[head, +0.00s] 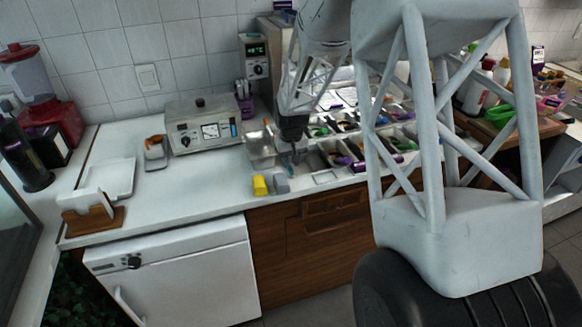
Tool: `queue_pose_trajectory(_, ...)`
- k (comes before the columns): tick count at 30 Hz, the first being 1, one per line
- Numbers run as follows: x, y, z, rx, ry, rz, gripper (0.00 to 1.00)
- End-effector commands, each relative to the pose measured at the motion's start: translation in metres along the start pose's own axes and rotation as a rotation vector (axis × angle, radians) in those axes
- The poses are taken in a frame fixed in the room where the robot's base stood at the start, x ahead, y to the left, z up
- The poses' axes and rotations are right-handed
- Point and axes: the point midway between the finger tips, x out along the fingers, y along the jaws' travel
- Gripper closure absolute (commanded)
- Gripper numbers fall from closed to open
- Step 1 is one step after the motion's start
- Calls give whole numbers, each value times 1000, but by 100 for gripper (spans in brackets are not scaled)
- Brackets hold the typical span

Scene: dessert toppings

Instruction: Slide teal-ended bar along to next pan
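My gripper (294,150) hangs from my arm and points down at the left end of the row of topping pans. It is small and dark here, and I cannot tell whether its fingers are open or shut. A small teal-tinted spot (284,167) shows just below it, perhaps the end of the bar, but the bar's shape is not clear. The pans sit in a counter insert; one pan with purple-labelled things (341,159) lies right of my gripper. Clear-looking pans (261,150) are left of it. My arm hides part of the right-hand pans.
A yellow block (260,185) and a grey block (281,184) stand at the counter's front edge, just below my gripper. A metal appliance (203,126) stands at the back left. The white counter (180,190) is mostly bare on the left. Bottles (475,90) stand at the right.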

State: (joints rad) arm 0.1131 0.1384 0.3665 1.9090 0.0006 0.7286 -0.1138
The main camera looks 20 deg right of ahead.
Motion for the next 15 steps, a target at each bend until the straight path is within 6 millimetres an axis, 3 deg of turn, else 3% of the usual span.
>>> queue_pose_trajectory(6, 20, 0, 0, 0, -1, 0, 76)
queue_pose_trajectory(15, 26, 0, 0, 0, 1, 0, 76)
